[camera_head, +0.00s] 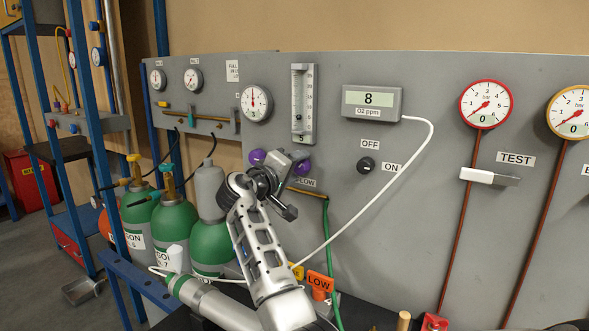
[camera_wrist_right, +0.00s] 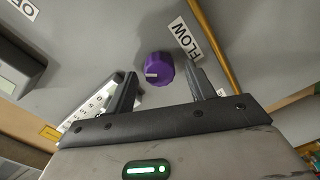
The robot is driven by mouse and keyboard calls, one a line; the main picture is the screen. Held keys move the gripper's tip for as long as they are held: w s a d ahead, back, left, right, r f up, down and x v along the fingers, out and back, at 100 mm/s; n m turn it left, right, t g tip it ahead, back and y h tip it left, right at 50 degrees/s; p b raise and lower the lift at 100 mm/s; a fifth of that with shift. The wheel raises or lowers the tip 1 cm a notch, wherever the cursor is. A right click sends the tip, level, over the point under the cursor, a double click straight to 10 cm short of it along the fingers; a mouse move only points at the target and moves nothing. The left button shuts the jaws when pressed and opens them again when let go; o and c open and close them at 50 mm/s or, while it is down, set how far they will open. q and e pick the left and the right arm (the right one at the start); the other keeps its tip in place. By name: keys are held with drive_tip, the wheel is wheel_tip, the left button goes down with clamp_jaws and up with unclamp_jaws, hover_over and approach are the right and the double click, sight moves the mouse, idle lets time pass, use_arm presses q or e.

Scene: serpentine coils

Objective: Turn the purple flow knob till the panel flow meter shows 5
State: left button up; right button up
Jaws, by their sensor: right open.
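The purple flow knob (camera_head: 304,168) sits on the grey panel beside the FLOW label (camera_head: 305,183), partly hidden by my right gripper in the head view. My right gripper (camera_head: 294,182) is at the panel in front of it. In the right wrist view the purple knob (camera_wrist_right: 158,69), with a pale mark on its face, shows between the open fingers of my right gripper (camera_wrist_right: 161,84). Whether the fingers touch it, I cannot tell. The panel flow meter (camera_head: 303,104) is a tall scaled tube above the knob; its reading is too small to make out. My left gripper is not in view.
A round gauge (camera_head: 257,103), an O2 display (camera_head: 372,101) reading 8 and a black OFF/ON knob (camera_head: 367,166) are nearby. A white cable (camera_head: 425,145) crosses the panel. Green cylinders (camera_head: 174,222) stand left.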

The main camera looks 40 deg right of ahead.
use_arm(q)
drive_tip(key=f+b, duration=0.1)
drive_tip(key=b, duration=0.2)
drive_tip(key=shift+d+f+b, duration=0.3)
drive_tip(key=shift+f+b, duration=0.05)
use_arm(e)
drive_tip(key=v, duration=1.5)
drive_tip(key=shift+a, duration=0.45)
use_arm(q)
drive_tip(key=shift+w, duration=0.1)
use_arm(e)
drive_tip(key=shift+s, duration=0.1)
